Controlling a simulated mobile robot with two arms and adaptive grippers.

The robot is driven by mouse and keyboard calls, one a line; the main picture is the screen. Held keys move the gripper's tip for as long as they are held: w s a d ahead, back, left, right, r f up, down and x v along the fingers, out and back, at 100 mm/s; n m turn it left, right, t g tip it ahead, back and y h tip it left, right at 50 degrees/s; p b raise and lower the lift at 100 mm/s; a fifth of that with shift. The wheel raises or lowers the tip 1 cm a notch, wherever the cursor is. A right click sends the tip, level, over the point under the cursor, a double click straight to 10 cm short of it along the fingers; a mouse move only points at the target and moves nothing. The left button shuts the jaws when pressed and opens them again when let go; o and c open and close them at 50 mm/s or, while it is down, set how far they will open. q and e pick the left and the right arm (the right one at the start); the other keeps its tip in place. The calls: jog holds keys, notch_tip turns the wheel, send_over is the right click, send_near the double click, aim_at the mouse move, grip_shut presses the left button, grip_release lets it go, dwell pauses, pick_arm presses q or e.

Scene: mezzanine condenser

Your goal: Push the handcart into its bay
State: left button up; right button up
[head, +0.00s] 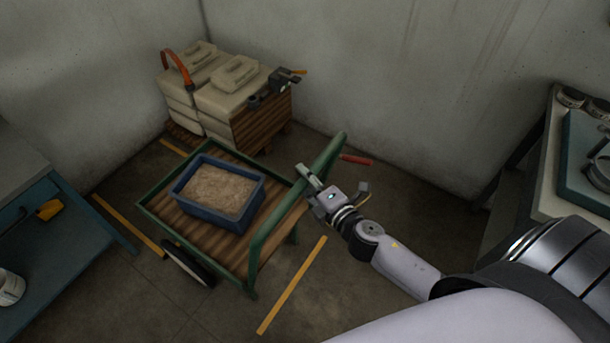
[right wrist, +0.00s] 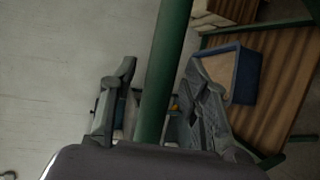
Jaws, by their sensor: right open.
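The handcart (head: 150,207) has a green frame, a slatted wooden deck and a black wheel. Its green push handle (head: 326,158) slants up at its right end; the bar also crosses the right wrist view (right wrist: 165,70). My right gripper (head: 309,178) is at the handle in the head view. In the right wrist view its two fingers (right wrist: 160,95) are apart, with the bar between them. Whether they touch it I cannot tell. Yellow floor strips lie left of the cart (head: 128,225), in front of it (head: 292,287) and behind it (head: 173,147). My left gripper is not in view.
A blue tub (head: 212,218) of sandy material sits on the deck. Stacked pale containers (head: 215,88) stand on a wooden pallet behind. A blue bench (head: 60,250) is at left, another table (head: 545,165) at right. A red bar-like object (head: 357,160) lies beyond the handle.

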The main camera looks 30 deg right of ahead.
jog(key=shift+w, duration=0.3)
jog(key=shift+c, duration=0.4)
jog(key=shift+f, duration=0.1)
grip_shut()
dwell(0.3)
